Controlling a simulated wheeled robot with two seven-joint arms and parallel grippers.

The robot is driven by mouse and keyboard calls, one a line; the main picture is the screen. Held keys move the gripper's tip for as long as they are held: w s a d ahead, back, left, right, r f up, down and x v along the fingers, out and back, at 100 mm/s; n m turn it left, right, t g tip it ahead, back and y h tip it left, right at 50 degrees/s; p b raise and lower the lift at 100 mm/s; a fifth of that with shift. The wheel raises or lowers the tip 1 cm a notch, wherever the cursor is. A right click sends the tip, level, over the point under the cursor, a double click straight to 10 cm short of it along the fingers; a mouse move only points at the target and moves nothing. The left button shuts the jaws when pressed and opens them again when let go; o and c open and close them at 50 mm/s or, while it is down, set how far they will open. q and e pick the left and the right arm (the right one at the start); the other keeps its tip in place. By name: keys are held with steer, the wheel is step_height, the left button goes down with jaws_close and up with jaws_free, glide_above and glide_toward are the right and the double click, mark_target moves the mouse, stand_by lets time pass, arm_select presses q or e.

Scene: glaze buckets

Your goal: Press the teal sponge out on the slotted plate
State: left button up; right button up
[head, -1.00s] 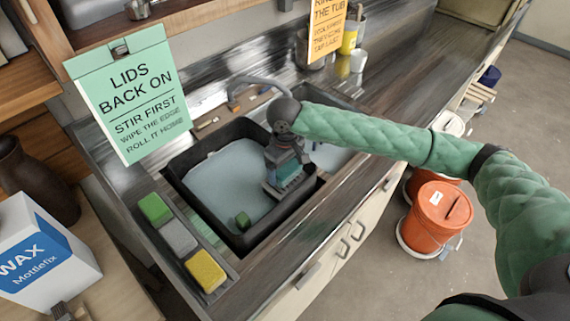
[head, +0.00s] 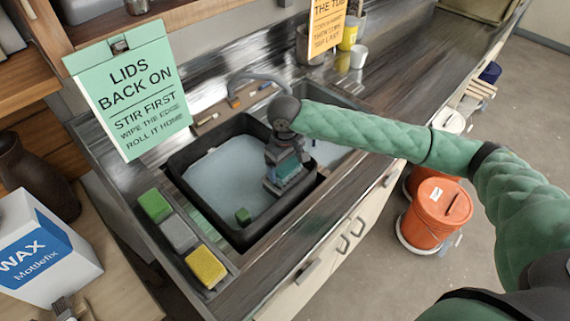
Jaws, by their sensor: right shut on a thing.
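My right gripper (head: 284,180) reaches down over the right side of the black tub (head: 246,240). It is shut on the teal sponge (head: 289,168), which shows only partly between the dark fingers. The tub holds pale bluish liquid (head: 232,178). Whether the sponge touches anything below is hidden. My left gripper is not in view.
A tray to the left holds green (head: 154,205), grey (head: 180,233) and yellow (head: 206,267) sponges. A green sign (head: 130,90) stands behind it, a wax box (head: 45,250) at lower left. Orange buckets (head: 438,212) stand on the floor. The counter at upper right is mostly clear.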

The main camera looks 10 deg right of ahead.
steer(key=shift+f, duration=1.1)
arm_select(q)
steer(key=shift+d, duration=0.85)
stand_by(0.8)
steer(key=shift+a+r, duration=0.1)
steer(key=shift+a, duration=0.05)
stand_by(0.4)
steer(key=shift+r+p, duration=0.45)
steer(key=shift+p, duration=0.15)
stand_by(1.3)
arm_select(e)
steer(key=shift+f, duration=0.1)
stand_by(0.4)
